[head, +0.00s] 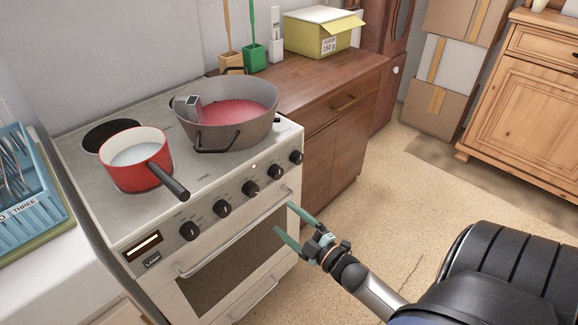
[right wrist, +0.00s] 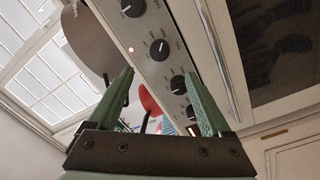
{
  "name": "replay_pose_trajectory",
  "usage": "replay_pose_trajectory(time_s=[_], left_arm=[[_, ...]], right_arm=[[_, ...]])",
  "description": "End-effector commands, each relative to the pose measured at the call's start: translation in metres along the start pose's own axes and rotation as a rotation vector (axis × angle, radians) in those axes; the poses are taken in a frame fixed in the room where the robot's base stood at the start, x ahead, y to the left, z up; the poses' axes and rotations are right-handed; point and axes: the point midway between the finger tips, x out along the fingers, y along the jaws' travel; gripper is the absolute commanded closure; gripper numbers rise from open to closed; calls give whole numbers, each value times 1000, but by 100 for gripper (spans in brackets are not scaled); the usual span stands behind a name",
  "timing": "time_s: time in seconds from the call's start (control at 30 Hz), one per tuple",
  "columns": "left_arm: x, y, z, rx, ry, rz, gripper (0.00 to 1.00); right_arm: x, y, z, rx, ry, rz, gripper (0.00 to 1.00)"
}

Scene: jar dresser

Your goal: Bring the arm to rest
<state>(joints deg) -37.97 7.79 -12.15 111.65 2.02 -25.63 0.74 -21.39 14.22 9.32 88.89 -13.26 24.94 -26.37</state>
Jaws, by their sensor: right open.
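My right gripper (head: 297,231) is in front of the stove's oven door, near the right end of the door handle. Its green fingers are spread open with nothing between them. In the right wrist view the open fingers (right wrist: 165,100) point toward the stove's knob panel (right wrist: 160,45). My right arm reaches in from the lower right of the head view. The left gripper is not in view.
The stove (head: 200,190) carries a red saucepan (head: 135,155) with its handle over the front edge, and a large grey pot (head: 228,110) with red contents. A wooden cabinet (head: 320,100) stands right of it. The floor (head: 400,190) beyond my gripper is clear.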

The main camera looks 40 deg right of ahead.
Motion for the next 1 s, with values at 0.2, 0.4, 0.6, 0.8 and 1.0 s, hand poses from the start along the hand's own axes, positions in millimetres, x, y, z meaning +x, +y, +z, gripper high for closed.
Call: replay_pose_trajectory(time_s=[0.2,0.4,0.6,0.8,1.0], left_arm=[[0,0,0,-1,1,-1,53],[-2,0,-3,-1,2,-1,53],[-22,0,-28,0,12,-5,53],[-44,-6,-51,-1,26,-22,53],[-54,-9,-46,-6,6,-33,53]], right_arm=[[0,0,0,0,0,0,17],[-1,-2,-2,16,-8,-9,17],[-28,-38,-34,283,-162,-159,17],[-87,-96,-91,673,-429,-381,17],[-131,-128,-132,882,-605,-513,17]])
